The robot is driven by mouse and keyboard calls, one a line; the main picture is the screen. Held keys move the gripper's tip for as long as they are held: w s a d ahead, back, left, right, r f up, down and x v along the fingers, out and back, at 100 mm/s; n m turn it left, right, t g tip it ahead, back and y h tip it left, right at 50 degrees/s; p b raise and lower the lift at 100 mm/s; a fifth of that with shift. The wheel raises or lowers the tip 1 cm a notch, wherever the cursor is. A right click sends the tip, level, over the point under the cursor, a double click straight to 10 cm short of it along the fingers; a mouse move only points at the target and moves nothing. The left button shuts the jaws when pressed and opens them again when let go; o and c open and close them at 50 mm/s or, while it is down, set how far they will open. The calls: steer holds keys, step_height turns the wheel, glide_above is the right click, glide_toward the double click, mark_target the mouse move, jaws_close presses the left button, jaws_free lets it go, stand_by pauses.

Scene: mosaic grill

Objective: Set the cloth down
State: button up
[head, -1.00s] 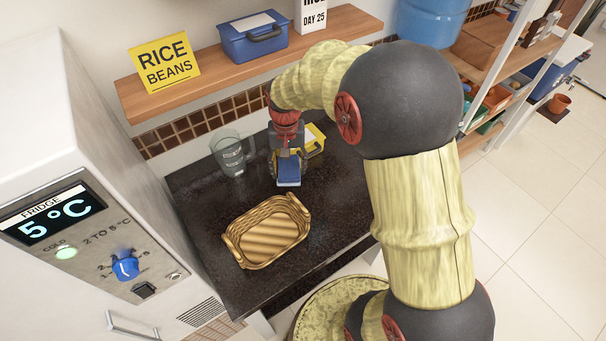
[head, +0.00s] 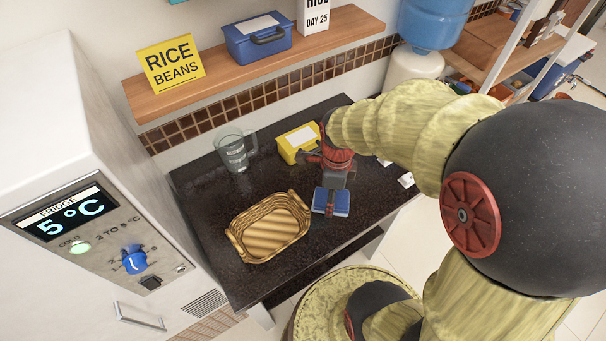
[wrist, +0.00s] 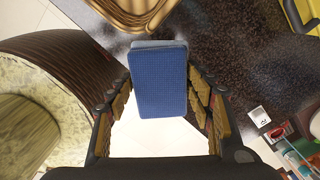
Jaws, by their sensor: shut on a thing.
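The cloth is a folded blue pad (wrist: 159,82) with a paler layer along one edge. In the wrist view it sits between the two padded fingers of my gripper (wrist: 158,112), which is shut on it. In the head view the cloth (head: 331,201) hangs at the end of my gripper (head: 331,190), over the dark counter (head: 200,185) near its front edge, to the right of the wicker basket. White floor shows below the cloth in the wrist view. I cannot tell how high the cloth is above the counter.
The wicker basket (head: 268,228) stands on the counter left of my gripper. A glass jug (head: 235,152) and a yellow box (head: 298,142) stand behind. Small white items (head: 405,180) lie at the right end. The fridge (head: 60,150) is at the left.

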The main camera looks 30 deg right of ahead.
steer(key=shift+s+m, duration=0.25)
steer(key=shift+m, duration=0.15)
steer(key=w+d+f+b, duration=0.1)
steer(key=w+d+f, duration=0.25)
steer(key=d, duration=0.55)
steer(key=b, duration=0.1)
glide_above(355, 197)
steer(key=f, duration=0.3)
steer(key=a+f, duration=0.1)
steer(key=f, duration=0.1)
steer(key=shift+s+f, duration=0.15)
steer(key=shift+f, duration=0.15)
steer(key=shift+d+f, duration=0.15)
steer(key=shift+d, duration=0.05)
steer(key=shift+d+f+b, duration=0.15)
steer(key=shift+f+b, duration=0.05)
steer(key=shift+f, duration=0.7)
steer(key=shift+d+f+b, duration=0.1)
steer(key=shift+f+b, duration=0.1)
steer(key=shift+f, duration=0.7)
steer(key=shift+f, duration=0.2)
steer(key=o, duration=1.1)
